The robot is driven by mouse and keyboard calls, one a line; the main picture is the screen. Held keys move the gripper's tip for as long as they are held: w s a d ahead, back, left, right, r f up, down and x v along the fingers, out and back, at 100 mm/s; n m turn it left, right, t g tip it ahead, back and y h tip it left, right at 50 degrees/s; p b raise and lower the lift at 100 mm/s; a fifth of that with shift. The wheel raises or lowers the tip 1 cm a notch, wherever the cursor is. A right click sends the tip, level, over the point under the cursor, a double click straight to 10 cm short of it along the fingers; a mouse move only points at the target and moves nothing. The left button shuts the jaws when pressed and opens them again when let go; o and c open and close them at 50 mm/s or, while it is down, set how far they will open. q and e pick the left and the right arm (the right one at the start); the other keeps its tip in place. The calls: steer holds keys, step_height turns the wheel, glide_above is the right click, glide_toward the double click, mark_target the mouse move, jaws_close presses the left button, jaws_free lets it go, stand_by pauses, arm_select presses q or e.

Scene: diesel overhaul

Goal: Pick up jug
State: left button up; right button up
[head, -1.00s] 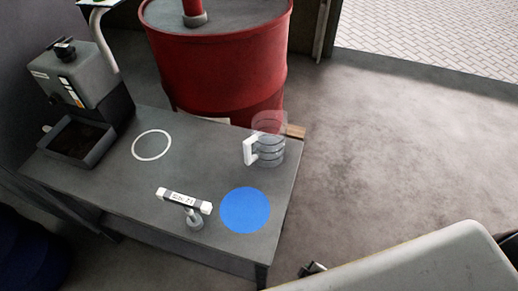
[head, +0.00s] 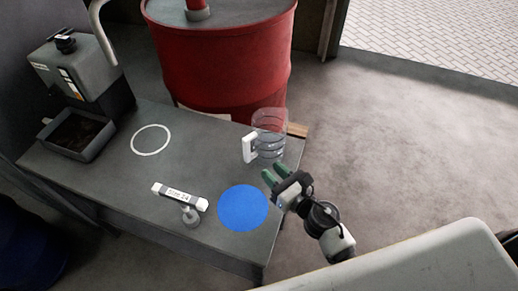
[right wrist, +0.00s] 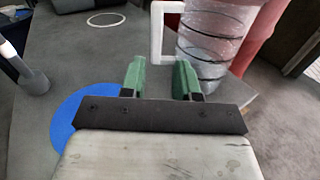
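The jug (head: 270,137) is clear with dark rings and a white handle (head: 249,148) on its left side. It stands upright on the grey table near the right edge. In the right wrist view the jug (right wrist: 213,38) is ahead, slightly right of centre, with its handle (right wrist: 157,35) to the left. My right gripper (head: 273,174) is just in front of the jug in the head view. Its two green fingers are apart with nothing between them in the right wrist view (right wrist: 161,80). My left gripper is not in view.
A blue disc (head: 243,208) and a white ring (head: 151,139) mark the table (head: 115,180). A labelled white bar (head: 180,195) on a small stand is left of the blue disc. A machine with a tray (head: 75,138) stands at the left. A red drum (head: 225,60) is behind the table.

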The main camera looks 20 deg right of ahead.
mark_target(249, 151)
steer(key=shift+w+a+n, duration=0.3)
steer(key=shift+n, duration=0.1)
steer(key=p+x, duration=0.1)
steer(key=x, duration=0.3)
steer(key=shift+p+x, duration=0.55)
steer(key=shift+x, duration=2.55)
steer(key=shift+s, duration=0.1)
steer(key=shift+c, duration=0.3)
jaws_close()
steer(key=shift+r, duration=0.1)
